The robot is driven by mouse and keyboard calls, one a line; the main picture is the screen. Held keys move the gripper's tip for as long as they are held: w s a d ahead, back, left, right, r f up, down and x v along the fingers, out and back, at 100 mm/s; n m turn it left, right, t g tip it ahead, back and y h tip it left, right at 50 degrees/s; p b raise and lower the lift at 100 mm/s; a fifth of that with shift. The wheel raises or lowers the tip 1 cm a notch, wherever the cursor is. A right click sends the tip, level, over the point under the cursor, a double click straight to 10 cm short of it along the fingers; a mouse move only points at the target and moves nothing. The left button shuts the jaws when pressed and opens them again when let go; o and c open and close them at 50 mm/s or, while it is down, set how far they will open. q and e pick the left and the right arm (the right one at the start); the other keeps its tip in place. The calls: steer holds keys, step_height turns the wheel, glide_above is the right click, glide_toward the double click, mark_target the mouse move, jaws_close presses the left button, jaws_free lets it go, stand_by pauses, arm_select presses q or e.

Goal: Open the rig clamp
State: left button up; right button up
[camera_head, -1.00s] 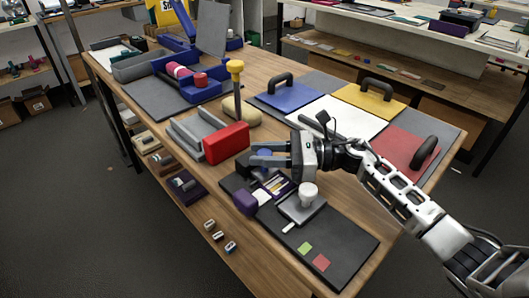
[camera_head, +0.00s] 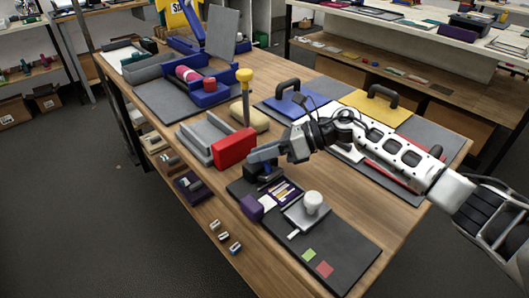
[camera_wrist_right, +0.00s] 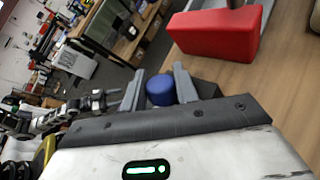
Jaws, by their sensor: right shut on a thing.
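The rig (camera_head: 340,248) is a dark board on the front part of the table, with a purple block (camera_head: 251,208), a small tray of strips (camera_head: 280,193) and a grey plate with a white knob (camera_head: 313,203). At its far end stands a dark blue block-like part, mostly hidden under my right gripper (camera_head: 258,157). In the right wrist view a round blue knob (camera_wrist_right: 160,90) sits between the two grey fingers of the right gripper (camera_wrist_right: 159,84), which is shut on it. I cannot tell whether the clamp is open.
A red block (camera_head: 234,147) on a grey channel fixture stands just beyond the gripper; it also shows in the wrist view (camera_wrist_right: 215,33). A yellow-topped post (camera_head: 245,80) rises behind it. Coloured panels with black handles (camera_head: 290,95) lie at the back right.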

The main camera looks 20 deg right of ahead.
arm_select(q)
steer(key=shift+w+d+r, duration=0.1)
steer(key=shift+r, duration=0.05)
arm_select(e)
steer(key=shift+w, duration=0.15)
steer(key=o, duration=0.9)
steer(key=shift+o, duration=0.2)
steer(key=shift+d, duration=0.2)
arm_select(q)
steer(key=shift+d+f+b, duration=0.2)
steer(key=shift+f+b, duration=0.35)
steer(key=shift+b, duration=0.6)
steer(key=shift+d+f+b, duration=0.2)
steer(key=shift+f+b, duration=0.3)
steer(key=shift+b, duration=0.6)
arm_select(e)
steer(key=v, duration=1.5)
steer(key=shift+r, duration=0.45)
